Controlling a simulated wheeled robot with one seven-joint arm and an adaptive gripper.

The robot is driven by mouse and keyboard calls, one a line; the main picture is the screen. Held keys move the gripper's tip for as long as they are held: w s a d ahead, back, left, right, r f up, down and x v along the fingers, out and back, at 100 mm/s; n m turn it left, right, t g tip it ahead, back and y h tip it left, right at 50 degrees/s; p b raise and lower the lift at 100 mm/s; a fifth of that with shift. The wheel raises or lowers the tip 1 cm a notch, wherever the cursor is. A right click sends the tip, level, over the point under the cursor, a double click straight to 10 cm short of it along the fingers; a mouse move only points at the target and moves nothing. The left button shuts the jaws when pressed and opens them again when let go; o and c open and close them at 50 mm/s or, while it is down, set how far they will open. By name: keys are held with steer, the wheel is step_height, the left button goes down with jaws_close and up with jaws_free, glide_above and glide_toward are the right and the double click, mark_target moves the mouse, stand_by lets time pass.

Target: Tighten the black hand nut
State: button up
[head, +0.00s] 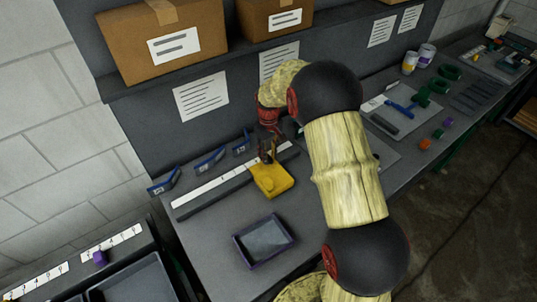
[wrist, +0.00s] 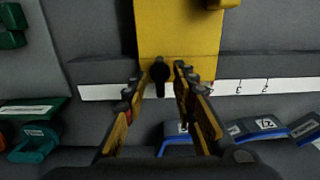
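The black hand nut (wrist: 160,72) shows in the wrist view as a small dark knob with a short stem. It is on the near part of a yellow block (wrist: 178,35). In the head view the yellow block (head: 272,182) lies at the front of a long dark rail. My gripper (wrist: 162,72) is open, with one finger on each side of the nut and a narrow gap showing. I cannot tell how deep the fingertips reach beside it. In the head view my gripper (head: 266,152) is over the back of the block and hides the nut.
A white marked strip (head: 205,190) runs along the rail. Several blue pieces (head: 210,160) stand behind it. A shallow dark tray (head: 264,241) is in front of the block. Cardboard boxes (head: 165,40) sit on the shelf above. Bare bench lies left of the tray.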

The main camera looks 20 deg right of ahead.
steer(key=shift+c, duration=0.2)
jaws_close()
stand_by(0.4)
